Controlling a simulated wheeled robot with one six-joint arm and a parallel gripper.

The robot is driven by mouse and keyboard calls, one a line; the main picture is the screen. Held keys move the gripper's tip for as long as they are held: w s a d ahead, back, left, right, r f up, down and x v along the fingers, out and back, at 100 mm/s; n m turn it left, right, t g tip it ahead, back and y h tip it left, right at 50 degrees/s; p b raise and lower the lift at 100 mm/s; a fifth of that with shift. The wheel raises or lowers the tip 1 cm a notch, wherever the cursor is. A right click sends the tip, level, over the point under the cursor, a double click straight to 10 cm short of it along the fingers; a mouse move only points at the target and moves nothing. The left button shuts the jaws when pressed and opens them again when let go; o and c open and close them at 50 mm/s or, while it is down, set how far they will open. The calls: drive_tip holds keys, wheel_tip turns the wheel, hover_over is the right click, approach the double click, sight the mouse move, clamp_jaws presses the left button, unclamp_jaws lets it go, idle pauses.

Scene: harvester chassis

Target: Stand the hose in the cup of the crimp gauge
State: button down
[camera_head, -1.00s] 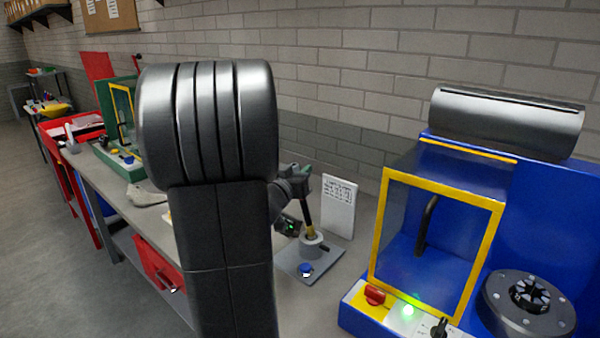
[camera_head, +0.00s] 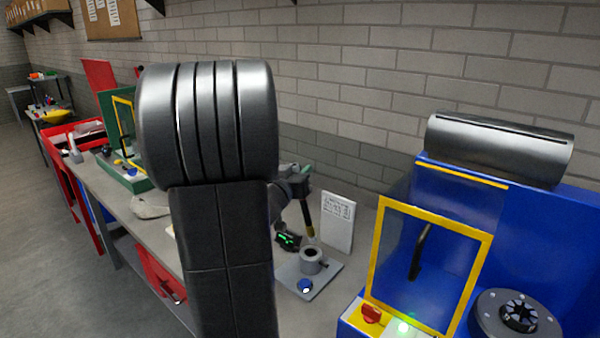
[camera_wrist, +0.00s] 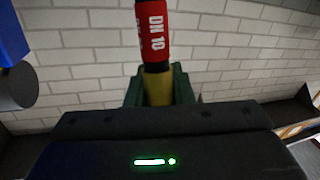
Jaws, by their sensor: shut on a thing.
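The hose shows in the wrist view as a red sleeve (camera_wrist: 153,35) marked DN 10, with a yellow-brass part between my green jaws. In the head view its dark length with a brass lower end (camera_head: 310,229) hangs from my gripper (camera_head: 302,188), slightly tilted. My gripper is shut on it. The crimp gauge is a grey base plate (camera_head: 318,281) with a round grey cup (camera_head: 312,262), a blue button (camera_head: 304,287) and a dark green-lit display (camera_head: 287,240). The hose's lower end appears just above the cup's rim, apart from it; its exact depth offset is unclear.
A white card (camera_head: 338,221) stands behind the gauge. A blue machine (camera_head: 510,220) with a yellow-framed guard stands to the right. A green machine (camera_head: 125,172) and red bins are at the far left. My arm hides part of the bench.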

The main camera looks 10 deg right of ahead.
sight(304, 206)
drive_tip(key=d+f+m+g+h, duration=0.3)
drive_tip(key=d+f+m+g, duration=0.1)
drive_tip(key=f, duration=0.5)
drive_tip(key=shift+s+d+f+m+g, duration=0.3)
drive_tip(key=shift+m+g, duration=0.4)
drive_tip(key=shift+m, duration=0.3)
drive_tip(key=shift+f, duration=0.2)
drive_tip(key=c, duration=1.3)
unclamp_jaws()
